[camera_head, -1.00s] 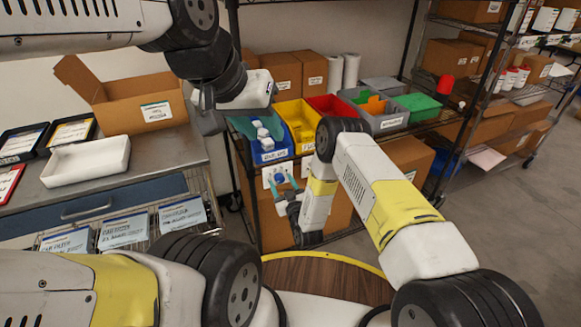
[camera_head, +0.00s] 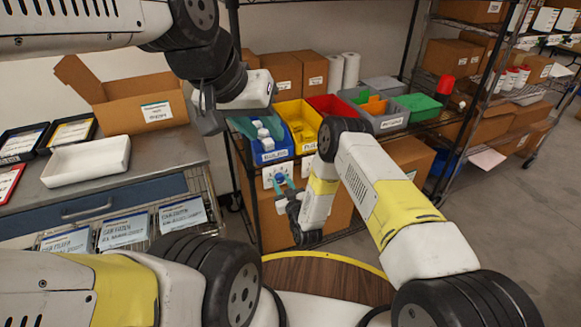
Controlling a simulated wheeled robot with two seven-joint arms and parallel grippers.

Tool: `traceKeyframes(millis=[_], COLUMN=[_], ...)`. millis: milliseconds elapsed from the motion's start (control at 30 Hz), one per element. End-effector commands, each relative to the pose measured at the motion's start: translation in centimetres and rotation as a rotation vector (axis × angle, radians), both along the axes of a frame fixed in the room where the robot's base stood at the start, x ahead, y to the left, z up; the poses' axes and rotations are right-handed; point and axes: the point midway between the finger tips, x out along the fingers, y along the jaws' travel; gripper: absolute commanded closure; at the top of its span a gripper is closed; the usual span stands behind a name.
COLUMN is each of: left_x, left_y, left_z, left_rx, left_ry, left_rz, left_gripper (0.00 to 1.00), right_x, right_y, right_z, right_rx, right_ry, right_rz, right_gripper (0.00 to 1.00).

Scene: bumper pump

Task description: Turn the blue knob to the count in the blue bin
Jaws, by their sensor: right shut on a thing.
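The blue bin (camera_head: 270,158) stands on the rack shelf at centre, with several white items (camera_head: 263,133) in it. The blue knob (camera_head: 281,178) is on a white panel below the bin. My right gripper (camera_head: 282,181) reaches up from below and is shut on the knob, its teal fingers on either side of it. The fingers partly cover the knob, so its setting cannot be read. My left gripper (camera_head: 257,124) hangs above the blue bin, its teal fingers apart; its white body hides part of the bin's back.
A yellow bin (camera_head: 311,139), a red bin and grey bins stand right of the blue bin. A second white panel (camera_head: 308,166) is beside the knob panel. At left, a counter holds a white tray (camera_head: 88,156) and an open cardboard box (camera_head: 135,108). A round wooden top (camera_head: 325,280) is in front.

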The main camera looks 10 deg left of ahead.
Motion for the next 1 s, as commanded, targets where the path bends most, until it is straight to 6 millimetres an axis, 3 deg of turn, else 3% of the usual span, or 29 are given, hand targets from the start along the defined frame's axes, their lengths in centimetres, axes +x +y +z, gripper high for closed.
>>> traceKeyframes(millis=[1000], left_x=[0.00], left_y=[0.00], left_z=[0.00], left_rx=[0.000], left_ry=[0.000], left_rz=[0.000], left_gripper=[0.64], right_x=[0.22], right_y=[-0.40], right_z=[-0.01], right_rx=[0.736], right_ry=[0.497], right_rz=[-0.005], right_gripper=[1.00])
